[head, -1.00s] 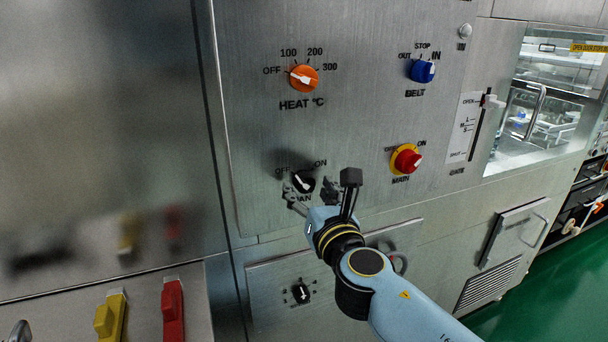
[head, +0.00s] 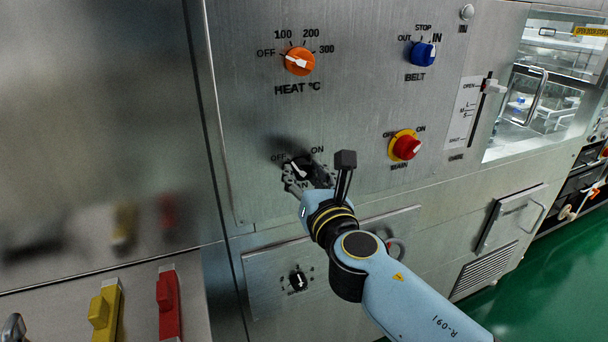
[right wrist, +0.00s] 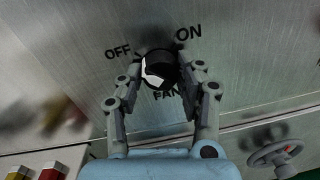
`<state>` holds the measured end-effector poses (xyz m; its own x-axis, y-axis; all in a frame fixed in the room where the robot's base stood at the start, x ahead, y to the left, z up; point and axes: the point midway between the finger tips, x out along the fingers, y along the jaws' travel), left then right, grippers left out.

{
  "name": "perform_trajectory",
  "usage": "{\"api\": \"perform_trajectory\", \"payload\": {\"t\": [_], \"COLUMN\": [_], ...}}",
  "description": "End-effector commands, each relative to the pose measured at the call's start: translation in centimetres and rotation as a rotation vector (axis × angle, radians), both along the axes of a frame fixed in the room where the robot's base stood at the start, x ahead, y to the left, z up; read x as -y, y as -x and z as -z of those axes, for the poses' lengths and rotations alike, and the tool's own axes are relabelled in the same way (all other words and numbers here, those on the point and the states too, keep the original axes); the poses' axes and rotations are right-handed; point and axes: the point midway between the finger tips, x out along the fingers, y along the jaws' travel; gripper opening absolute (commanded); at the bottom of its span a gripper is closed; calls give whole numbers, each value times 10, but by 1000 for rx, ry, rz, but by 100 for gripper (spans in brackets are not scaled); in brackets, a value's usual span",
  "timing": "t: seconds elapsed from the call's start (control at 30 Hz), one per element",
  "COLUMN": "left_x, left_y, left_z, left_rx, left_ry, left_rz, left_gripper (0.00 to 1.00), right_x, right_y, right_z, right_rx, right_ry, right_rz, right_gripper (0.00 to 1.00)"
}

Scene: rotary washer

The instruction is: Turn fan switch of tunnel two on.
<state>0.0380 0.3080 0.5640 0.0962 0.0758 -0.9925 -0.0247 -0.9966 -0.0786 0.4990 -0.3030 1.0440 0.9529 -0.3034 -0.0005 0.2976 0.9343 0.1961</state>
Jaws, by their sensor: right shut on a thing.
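The black fan switch (head: 301,165) is a round knob with a white pointer, on the steel panel between OFF and ON marks. In the right wrist view the fan switch (right wrist: 158,66) has its white pointer toward the lower left, on the OFF side. My right gripper (head: 305,175) is at the knob from below. In the right wrist view the fingers of my right gripper (right wrist: 165,72) are on either side of the knob, shut on it. My left gripper is not in view. No tunnel number is readable.
An orange heat knob (head: 299,61) is above, a blue belt knob (head: 423,54) at the upper right, and a red main knob (head: 405,147) on a yellow plate to the right. A small black knob (head: 298,281) is below. Yellow (head: 104,311) and red (head: 169,304) handles stand lower left.

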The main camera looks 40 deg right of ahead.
Motion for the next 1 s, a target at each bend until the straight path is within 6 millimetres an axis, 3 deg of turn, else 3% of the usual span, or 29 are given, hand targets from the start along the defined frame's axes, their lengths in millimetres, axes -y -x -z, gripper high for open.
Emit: {"api": "perform_trajectory", "payload": {"t": [0.37, 1.0], "left_x": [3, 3], "left_y": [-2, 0], "left_z": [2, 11], "left_rx": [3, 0], "left_ry": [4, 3], "left_rz": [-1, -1], "left_gripper": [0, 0], "right_x": [0, 0], "right_y": [0, 0], "right_z": [0, -1], "right_rx": [31, 168], "right_ry": [-125, -695], "right_rz": [0, 0], "right_gripper": [5, 5]}}
